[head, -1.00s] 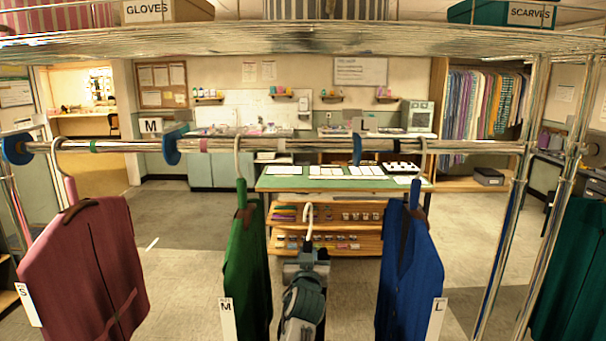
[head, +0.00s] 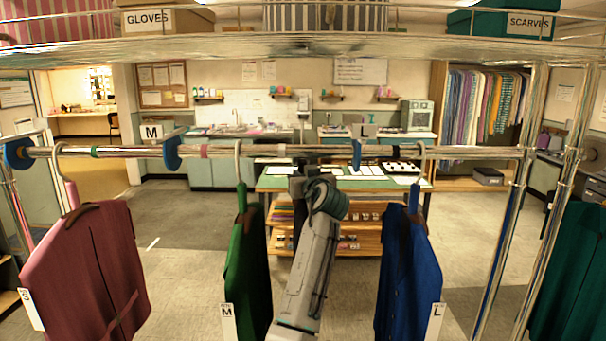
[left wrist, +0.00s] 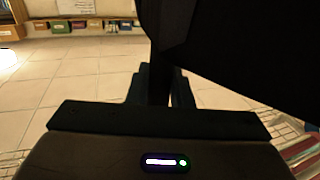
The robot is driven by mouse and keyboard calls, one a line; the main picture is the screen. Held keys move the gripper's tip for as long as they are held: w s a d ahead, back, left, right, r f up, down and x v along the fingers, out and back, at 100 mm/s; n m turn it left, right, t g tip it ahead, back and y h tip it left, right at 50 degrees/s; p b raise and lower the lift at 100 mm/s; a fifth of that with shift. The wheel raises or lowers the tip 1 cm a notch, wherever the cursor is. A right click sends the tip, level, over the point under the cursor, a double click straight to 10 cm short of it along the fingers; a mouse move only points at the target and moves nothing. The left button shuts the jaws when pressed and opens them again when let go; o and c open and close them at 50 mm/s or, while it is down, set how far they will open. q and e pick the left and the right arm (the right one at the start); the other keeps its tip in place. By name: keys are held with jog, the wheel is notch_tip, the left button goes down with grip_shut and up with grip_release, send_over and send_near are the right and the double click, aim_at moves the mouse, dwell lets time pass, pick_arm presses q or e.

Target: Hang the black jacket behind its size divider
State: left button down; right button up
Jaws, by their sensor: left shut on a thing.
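My left gripper (head: 297,182) is just under the chrome rail (head: 270,151), between the green jacket (head: 246,265) and the blue jacket (head: 408,262). In the left wrist view, my left gripper (left wrist: 158,88) is shut on a dark upright piece, seemingly the hanger. A large black shape, likely the black jacket (left wrist: 235,45), fills the upper right there. I cannot make out the jacket or its size tag in the head view. Blue disc dividers ride on the rail: the M divider (head: 172,153) left of the green jacket, the L divider (head: 357,153) left of the blue one.
A maroon jacket (head: 88,265) tagged S hangs at left. Another blue divider (head: 18,153) is at the rail's left end. Chrome posts (head: 515,200) stand at right. The rail between green and blue jackets is free of other hangers.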

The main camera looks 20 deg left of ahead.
pick_arm(q)
jog(key=p, duration=0.2)
send_over(302, 207)
jog(key=shift+d+r, duration=0.1)
jog(key=shift+r, duration=0.05)
jog(key=shift+f+b, duration=1.5)
jog(key=shift+f, duration=0.3)
jog(key=c, duration=0.6)
grip_release()
jog(key=shift+f, duration=0.1)
